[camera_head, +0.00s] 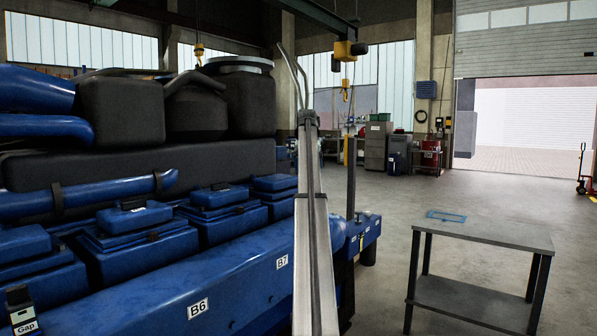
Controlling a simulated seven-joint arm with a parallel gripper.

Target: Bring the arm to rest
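A long grey metal link, which looks like part of my arm, stands up the middle of the view and narrows towards its top. Two thin curved tubes or cables rise from its top end. I see no gripper fingers, so my gripper is not in view and what it may hold cannot be told. The large blue and black diesel engine (240,262) fills the left side, with labels B6 and B7 on its blue side. The link overlaps the engine's right part in the picture; I cannot tell whether they touch.
A small black device labelled Gap (21,312) is at the lower left. Yellow hoists (346,50) hang above. Cabinets (377,146) stand behind. Open floor lies around the table.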

